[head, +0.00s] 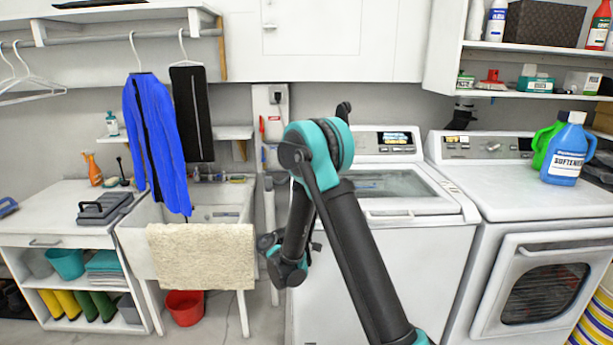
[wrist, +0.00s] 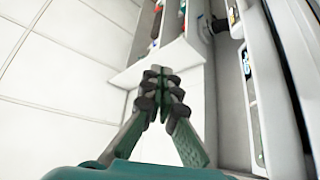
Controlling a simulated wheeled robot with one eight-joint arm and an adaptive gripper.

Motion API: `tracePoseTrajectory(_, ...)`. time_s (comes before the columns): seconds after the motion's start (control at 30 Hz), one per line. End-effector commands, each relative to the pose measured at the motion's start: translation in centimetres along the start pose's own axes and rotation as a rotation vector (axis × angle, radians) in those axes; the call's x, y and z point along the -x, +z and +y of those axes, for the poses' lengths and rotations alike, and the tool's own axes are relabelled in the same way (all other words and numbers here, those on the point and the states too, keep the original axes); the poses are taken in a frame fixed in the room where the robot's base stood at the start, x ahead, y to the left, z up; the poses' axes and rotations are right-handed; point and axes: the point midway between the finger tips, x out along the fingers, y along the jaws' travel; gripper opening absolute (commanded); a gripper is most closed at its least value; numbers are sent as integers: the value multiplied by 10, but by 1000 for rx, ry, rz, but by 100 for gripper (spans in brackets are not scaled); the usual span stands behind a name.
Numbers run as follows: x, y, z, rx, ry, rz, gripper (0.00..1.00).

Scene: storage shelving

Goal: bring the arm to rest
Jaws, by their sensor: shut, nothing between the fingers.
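My gripper (wrist: 162,75) shows in the wrist view with its two fingers drawn together and nothing between them. The fingertips have open air around them and touch nothing that I can see. In the head view my arm is folded, with its teal and black elbow raised in front of the washer and a link hanging down to the left. I cannot clearly make out the gripper in the head view.
A top-loading washer (head: 410,190) stands behind my arm, with a dryer (head: 530,190) to its right. A blue softener jug (head: 567,152) is on the dryer. A sink with a beige towel (head: 203,250) is at left, below a hanging blue jacket (head: 155,140).

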Motion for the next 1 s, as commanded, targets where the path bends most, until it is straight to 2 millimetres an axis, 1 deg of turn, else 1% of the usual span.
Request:
tracePoseTrajectory(0.03,-20,13,1,47,-47,-53,0)
tracePoseTrajectory(0.1,-41,34,-2,115,-130,-134,0)
tracePoseTrajectory(0.17,-55,55,-2,169,-203,-202,0)
tracePoseTrajectory(0.2,-62,68,-2,201,-254,-245,0)
tracePoseTrajectory(0.33,-77,114,1,286,-423,-382,0)
tracePoseTrajectory(0.47,-76,160,10,344,-600,-510,0)
tracePoseTrajectory(0.5,-73,173,13,356,-657,-546,0)
tracePoseTrajectory(0.57,-66,192,19,367,-742,-600,0)
tracePoseTrajectory(0.6,-60,205,24,371,-798,-635,0)
tracePoseTrajectory(0.67,-49,222,31,370,-884,-683,0)
tracePoseTrajectory(0.7,-40,232,36,366,-941,-714,0)
tracePoseTrajectory(0.77,-26,246,44,353,-1026,-757,0)
tracePoseTrajectory(0.83,-7,260,54,329,-1126,-803,0)
tracePoseTrajectory(0.9,14,270,64,293,-1223,-845,0)
tracePoseTrajectory(0.97,32,278,72,255,-1304,-876,0)
tracePoseTrajectory(1.0,45,281,78,227,-1356,-895,0)
